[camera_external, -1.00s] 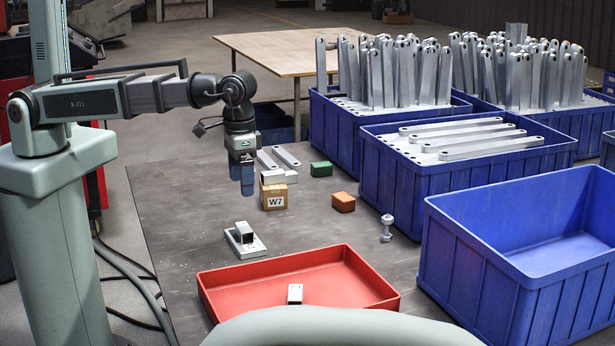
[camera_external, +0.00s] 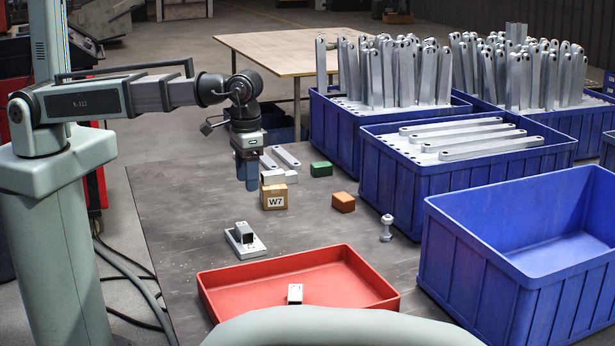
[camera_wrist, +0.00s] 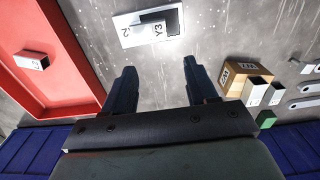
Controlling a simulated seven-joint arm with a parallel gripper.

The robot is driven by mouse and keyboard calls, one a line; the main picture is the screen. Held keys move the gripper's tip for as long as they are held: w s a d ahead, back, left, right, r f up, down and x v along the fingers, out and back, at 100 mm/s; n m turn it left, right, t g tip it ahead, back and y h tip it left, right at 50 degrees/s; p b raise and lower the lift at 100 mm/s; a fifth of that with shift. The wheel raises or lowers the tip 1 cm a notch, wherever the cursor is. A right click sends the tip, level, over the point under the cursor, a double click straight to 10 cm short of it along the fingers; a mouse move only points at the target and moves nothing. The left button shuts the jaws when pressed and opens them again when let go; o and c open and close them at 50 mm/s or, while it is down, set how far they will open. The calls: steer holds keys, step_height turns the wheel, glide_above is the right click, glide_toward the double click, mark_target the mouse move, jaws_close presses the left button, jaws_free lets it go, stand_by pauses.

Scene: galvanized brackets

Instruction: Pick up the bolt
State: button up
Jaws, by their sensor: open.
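The bolt (camera_external: 387,228) is silver and stands upright on the table, right of the orange-brown block and just left of the empty blue bin. I do not make it out in the wrist view.
A cardboard W7 box (camera_external: 274,196), a green block (camera_external: 321,169) and an orange-brown block (camera_external: 343,202) stand on the table. A red tray (camera_external: 222,284) is in front. An empty blue bin (camera_external: 470,262) stands right. A bracket on a plate (camera_external: 245,240) lies left.

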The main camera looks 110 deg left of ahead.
steer(key=w+a+n, duration=0.1)
steer(key=w+a, duration=0.3)
steer(key=w, duration=0.3)
steer(key=w+a, duration=0.4)
steer(key=w, duration=0.4)
glide_above(387, 216)
steer(key=f, duration=0.8)
steer(key=shift+d+f, duration=0.3)
steer(key=shift+d, duration=0.05)
steer(key=shift+a+f, duration=0.2)
steer(key=shift+f, duration=1.1)
steer(key=shift+a+f, duration=0.15)
steer(key=shift+f, duration=1.15)
steer(key=shift+c, duration=0.4)
jaws_close()
steer(key=shift+r, duration=0.1)
